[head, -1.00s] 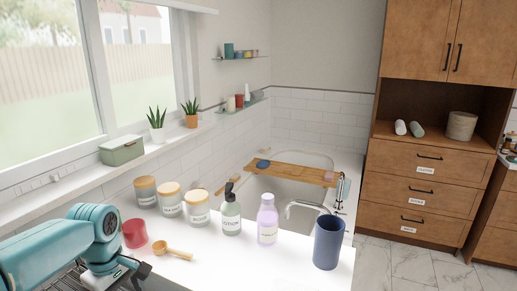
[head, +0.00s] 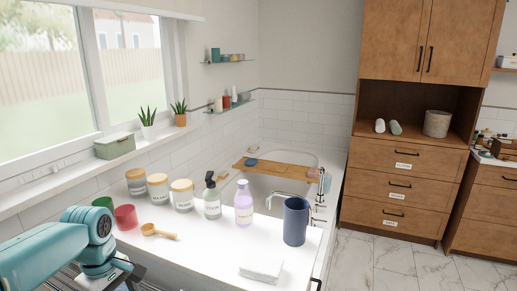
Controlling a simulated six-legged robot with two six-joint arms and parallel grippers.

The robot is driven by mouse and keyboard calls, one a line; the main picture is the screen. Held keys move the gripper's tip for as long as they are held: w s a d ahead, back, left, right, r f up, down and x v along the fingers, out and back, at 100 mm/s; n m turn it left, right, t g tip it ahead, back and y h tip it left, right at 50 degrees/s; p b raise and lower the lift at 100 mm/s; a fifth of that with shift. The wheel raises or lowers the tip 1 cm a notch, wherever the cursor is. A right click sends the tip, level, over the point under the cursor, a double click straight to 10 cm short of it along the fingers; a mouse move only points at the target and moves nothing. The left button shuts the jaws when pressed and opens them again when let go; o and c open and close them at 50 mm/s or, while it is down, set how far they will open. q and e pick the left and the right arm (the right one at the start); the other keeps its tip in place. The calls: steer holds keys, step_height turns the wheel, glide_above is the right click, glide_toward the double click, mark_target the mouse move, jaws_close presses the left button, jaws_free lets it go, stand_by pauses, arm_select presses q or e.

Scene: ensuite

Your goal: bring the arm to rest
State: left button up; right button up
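My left arm (head: 95,240) comes in from the lower left, teal and bent down beside the white counter (head: 205,250). The dark end of my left gripper (head: 132,275) shows at the bottom edge, partly hidden by the arm and cut off by the frame. I cannot tell whether its fingers are open or shut, and I see nothing held. The red cup (head: 126,217) and the wooden scoop (head: 158,231) stand and lie just beyond the arm, apart from it. My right arm and gripper are not in view.
On the counter are lidded jars (head: 182,195), a green pump bottle (head: 212,200), a lilac bottle (head: 243,203), a blue mug (head: 295,222), a green cup (head: 103,204) and a folded white cloth (head: 262,269). Behind is a bathtub with a wooden tray (head: 275,168). The counter's front middle is clear.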

arm_select(q)
steer(key=s+d+f+m+h, duration=0.1)
steer(key=s+d+f+m, duration=0.1)
steer(key=d+f, duration=0.35)
steer(key=s+d+f+m+h, duration=0.1)
steer(key=d+f+m, duration=0.15)
steer(key=f, duration=0.65)
steer(key=s+d+f+m+h, duration=0.1)
steer(key=s+d+f+m, duration=0.1)
steer(key=d+f, duration=0.35)
steer(key=s+d+f+m, duration=0.2)
steer(key=s+f, duration=0.4)
steer(key=s, duration=0.2)
steer(key=s+d+f+m+h+p, duration=0.1)
steer(key=s+d+f+m, duration=0.2)
steer(key=s+f, duration=0.2)
steer(key=s, duration=0.3)
steer(key=shift+s+d+f, duration=0.15)
steer(key=shift+f, duration=0.2)
